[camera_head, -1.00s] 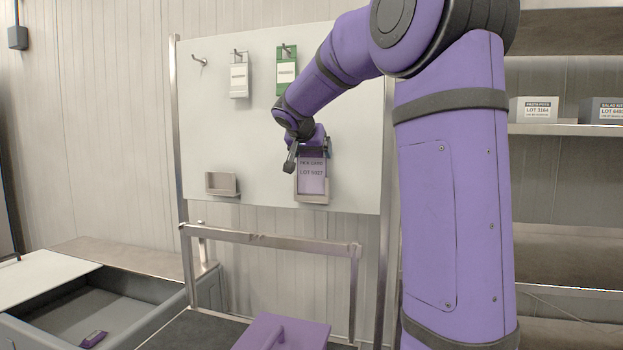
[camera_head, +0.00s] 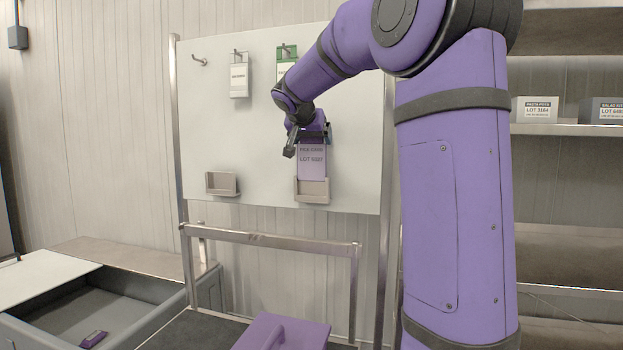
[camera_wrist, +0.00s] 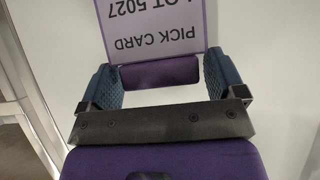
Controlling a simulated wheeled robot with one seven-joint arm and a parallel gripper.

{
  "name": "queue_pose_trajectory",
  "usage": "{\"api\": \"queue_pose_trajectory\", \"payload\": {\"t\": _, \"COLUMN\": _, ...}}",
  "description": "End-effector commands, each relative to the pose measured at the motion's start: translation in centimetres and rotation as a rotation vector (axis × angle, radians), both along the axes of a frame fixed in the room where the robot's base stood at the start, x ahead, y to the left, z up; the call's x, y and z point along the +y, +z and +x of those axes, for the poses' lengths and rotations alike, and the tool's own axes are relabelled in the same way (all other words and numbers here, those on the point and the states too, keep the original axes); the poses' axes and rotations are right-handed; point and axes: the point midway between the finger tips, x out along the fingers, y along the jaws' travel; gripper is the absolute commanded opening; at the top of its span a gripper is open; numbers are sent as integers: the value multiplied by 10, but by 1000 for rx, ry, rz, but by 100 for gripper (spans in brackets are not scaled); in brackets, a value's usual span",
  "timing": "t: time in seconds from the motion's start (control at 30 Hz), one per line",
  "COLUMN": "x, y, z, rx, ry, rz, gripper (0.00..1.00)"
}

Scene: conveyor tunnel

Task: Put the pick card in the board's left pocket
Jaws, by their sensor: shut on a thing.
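The purple-edged pick card (camera_head: 311,163) is upright in front of the white board (camera_head: 265,150), above the right pocket (camera_head: 312,190). Its lower edge is at about the pocket's front lip, and I cannot tell whether it is fully clear. My gripper (camera_head: 313,133) is shut on the card's top end. In the wrist view the card (camera_wrist: 155,30) shows upside down, with one blue finger on each side of its purple grip end. The left pocket (camera_head: 222,184) is a small grey holder at the board's lower left and looks empty.
A grey tag (camera_head: 239,78) and a green tag (camera_head: 286,68) hang on upper hooks; the upper left hook (camera_head: 199,61) is bare. A metal rail (camera_head: 270,239) stands below the board. A grey bin (camera_head: 120,300) holds a small purple item. Shelves with boxes stand right.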

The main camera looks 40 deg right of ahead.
Motion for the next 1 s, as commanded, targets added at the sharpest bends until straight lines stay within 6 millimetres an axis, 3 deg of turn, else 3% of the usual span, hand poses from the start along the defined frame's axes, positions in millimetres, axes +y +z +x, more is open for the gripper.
{"api": "queue_pose_trajectory", "payload": {"t": 0.47, "x": 0, "y": 37, "z": 0, "rx": -1, "ry": -1, "rz": 0, "gripper": 46}}
{"api": "queue_pose_trajectory", "payload": {"t": 1.0, "x": 0, "y": 39, "z": 0, "rx": 0, "ry": 0, "rz": 0, "gripper": 46}}
